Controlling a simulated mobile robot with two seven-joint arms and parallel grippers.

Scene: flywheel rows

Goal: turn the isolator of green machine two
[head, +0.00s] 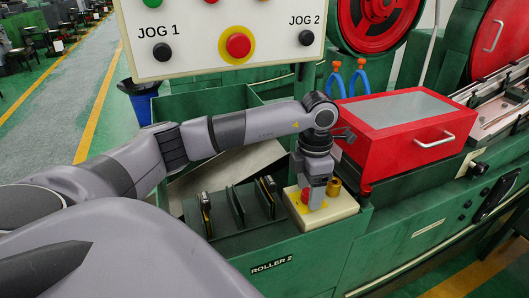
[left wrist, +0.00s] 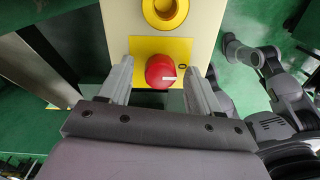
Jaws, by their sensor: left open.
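The isolator is a red knob (left wrist: 160,71) on a yellow plate (left wrist: 150,47), on top of a cream box (head: 345,207). The red knob also shows in the head view (head: 305,196), partly hidden by my gripper. My left gripper (head: 317,198) points down over the box. In the left wrist view its fingers (left wrist: 160,78) are open, one on each side of the knob. I cannot tell whether they touch it. A small mark sits to the right of the knob on the plate. My right gripper is not in view.
A brass-yellow cylinder (head: 334,187) stands on the box close beside my gripper. A red case (head: 400,125) with a handle is to the right. A cream jog panel (head: 215,47) hangs above the arm. Dark upright pieces (head: 237,205) stand in the green tray left of the box.

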